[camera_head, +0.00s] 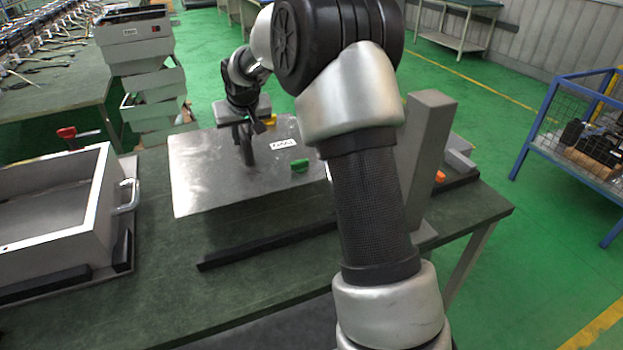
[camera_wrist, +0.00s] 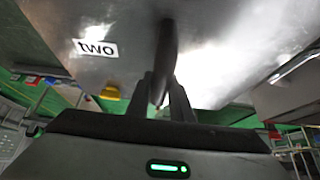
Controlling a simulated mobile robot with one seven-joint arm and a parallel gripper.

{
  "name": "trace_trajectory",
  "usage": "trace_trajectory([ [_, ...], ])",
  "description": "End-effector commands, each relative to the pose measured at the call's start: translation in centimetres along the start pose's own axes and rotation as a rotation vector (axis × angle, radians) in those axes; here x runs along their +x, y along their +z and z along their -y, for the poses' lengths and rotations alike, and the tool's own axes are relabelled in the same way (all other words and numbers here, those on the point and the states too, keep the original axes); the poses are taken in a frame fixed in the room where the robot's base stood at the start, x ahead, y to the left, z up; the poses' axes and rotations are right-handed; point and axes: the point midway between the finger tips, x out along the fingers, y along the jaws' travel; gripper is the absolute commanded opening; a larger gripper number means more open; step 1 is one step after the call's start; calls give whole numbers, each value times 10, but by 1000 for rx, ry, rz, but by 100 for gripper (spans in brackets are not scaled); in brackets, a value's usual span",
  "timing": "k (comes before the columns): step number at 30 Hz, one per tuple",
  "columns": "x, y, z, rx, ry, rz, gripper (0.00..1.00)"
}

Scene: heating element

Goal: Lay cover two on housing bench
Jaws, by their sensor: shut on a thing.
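Cover two is a flat grey metal plate (camera_head: 205,180) with a white label reading "two" (camera_wrist: 95,47) and an upright dark handle (camera_wrist: 166,45). My gripper (camera_head: 247,148) is shut on that handle from above; the fingers (camera_wrist: 163,88) clasp both its sides in the wrist view. The plate looks roughly level and appears to hang above the green bench top (camera_head: 270,300), with dark shadow under its front edge. Its exact height is unclear. A grey open-topped housing (camera_head: 50,236) stands on the bench to the left, apart from the plate. My arm hides the plate's right end.
A black bar (camera_head: 265,246) lies in front of the plate. A grey post (camera_head: 428,150) stands on the right. Green (camera_head: 300,166) and yellow (camera_head: 270,120) knobs show by the plate. Stacked grey bins (camera_head: 140,60) stand behind. The front bench top is mostly clear.

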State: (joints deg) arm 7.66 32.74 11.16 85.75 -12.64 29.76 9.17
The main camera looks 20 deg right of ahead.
Motion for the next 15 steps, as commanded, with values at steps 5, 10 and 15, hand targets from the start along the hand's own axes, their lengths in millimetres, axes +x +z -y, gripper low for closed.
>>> trace_trajectory([
  [5,12,-1,0,2,-3,-4,0],
  [10,33,13,0,1,-4,-4,0],
  [15,45,20,1,1,-4,-8,0],
])
